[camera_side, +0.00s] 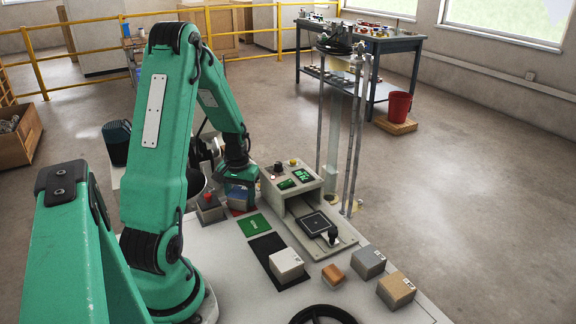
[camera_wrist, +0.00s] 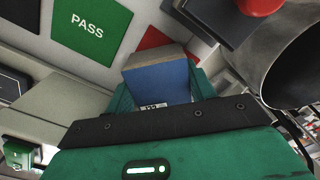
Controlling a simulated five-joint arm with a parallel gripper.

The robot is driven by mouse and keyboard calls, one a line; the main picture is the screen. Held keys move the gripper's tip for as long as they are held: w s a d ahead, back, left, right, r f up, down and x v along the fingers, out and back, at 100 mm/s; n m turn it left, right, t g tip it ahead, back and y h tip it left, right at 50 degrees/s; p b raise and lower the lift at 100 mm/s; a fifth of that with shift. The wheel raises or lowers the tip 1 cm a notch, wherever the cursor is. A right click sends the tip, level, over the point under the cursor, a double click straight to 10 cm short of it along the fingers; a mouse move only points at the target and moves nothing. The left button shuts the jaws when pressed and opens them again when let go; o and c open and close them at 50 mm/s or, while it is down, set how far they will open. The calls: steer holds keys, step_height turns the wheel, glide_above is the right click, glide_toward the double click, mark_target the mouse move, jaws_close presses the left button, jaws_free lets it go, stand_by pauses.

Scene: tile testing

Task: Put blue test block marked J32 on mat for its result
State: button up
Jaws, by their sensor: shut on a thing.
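My gripper (camera_side: 240,188) is shut on the blue test block, which shows between the jaws in the wrist view (camera_wrist: 158,84). A small white label is partly visible at its lower edge; its full marking is not clear. In the side view, the jaws mostly hide the block. A red mat (camera_wrist: 153,41) lies beyond the block, partly covered by it. The green mat marked PASS (camera_wrist: 92,26) lies to its left, and also shows in the side view (camera_side: 256,225). The gap between block and red mat cannot be told.
The test machine (camera_side: 291,181) with a lit green display and bare black plate (camera_side: 316,223) stands to the right. A white block (camera_side: 286,262) sits on a black mat (camera_side: 263,245). Orange (camera_side: 333,273), grey (camera_side: 368,262) and tan (camera_side: 396,288) blocks stand nearby. A red button box (camera_side: 208,210) is close left.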

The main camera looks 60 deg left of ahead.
steer(key=shift+f, duration=0.2)
stand_by(0.4)
steer(key=o, duration=1.7)
steer(key=shift+r, duration=0.1)
steer(key=shift+r, duration=2.9)
steer(key=shift+d, duration=0.1)
steer(key=w+d+r+m+t, duration=0.1)
steer(key=w+d+r+m, duration=0.15)
steer(key=d+r, duration=0.5)
steer(key=s+d+r+m+t, duration=0.1)
steer(key=s+d+r+m, duration=0.1)
steer(key=d, duration=0.5)
steer(key=s+d+r+m+t, duration=0.2)
steer(key=d+r, duration=0.3)
steer(key=d, duration=0.2)
steer(key=s+d+r+m+t, duration=0.1)
steer(key=s+d+r+m, duration=0.1)
steer(key=d, duration=0.4)
steer(key=shift+d+r+m+t, duration=0.3)
steer(key=shift+d+r+m, duration=0.1)
steer(key=shift+r, duration=0.4)
